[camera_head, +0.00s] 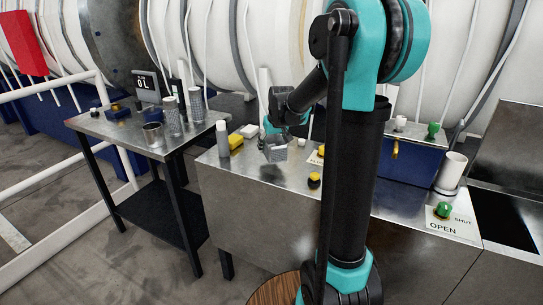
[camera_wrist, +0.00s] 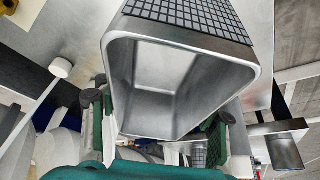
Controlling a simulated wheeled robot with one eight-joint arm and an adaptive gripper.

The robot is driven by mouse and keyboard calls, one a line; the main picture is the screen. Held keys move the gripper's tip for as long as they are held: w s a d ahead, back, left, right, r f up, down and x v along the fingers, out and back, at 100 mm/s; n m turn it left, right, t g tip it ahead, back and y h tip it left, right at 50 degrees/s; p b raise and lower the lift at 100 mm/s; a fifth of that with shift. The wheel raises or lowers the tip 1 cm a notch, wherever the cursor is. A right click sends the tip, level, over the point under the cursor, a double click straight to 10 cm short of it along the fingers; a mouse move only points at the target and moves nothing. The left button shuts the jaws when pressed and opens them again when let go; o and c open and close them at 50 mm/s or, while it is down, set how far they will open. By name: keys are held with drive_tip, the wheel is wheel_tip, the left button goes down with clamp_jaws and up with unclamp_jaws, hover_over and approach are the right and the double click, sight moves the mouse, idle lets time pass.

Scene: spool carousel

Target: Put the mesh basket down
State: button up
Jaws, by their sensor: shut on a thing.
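The mesh basket (camera_head: 275,153) is a small grey box with a grid pattern, above the metal bench (camera_head: 255,205) in the head view. In the wrist view the basket (camera_wrist: 168,85) fills the middle, its open mouth towards the camera and a dark grid on its upper outer side. My gripper (camera_head: 271,133) is shut on it; in the wrist view the green pads of my gripper (camera_wrist: 163,122) lie on either side of it. The basket looks slightly tilted. I cannot tell whether its underside touches the bench.
A white bottle (camera_head: 222,138), a yellow block (camera_head: 236,142) and a white block (camera_head: 249,131) stand left of the basket. A yellow-topped black button (camera_head: 314,180) is to the right. A side table (camera_head: 120,132) holds cylinders and a cup.

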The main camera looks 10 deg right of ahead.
drive_tip(key=shift+f, duration=2.1)
drive_tip(key=shift+f, duration=0.1)
drive_tip(key=o, duration=1.2)
drive_tip(key=v, duration=1.2)
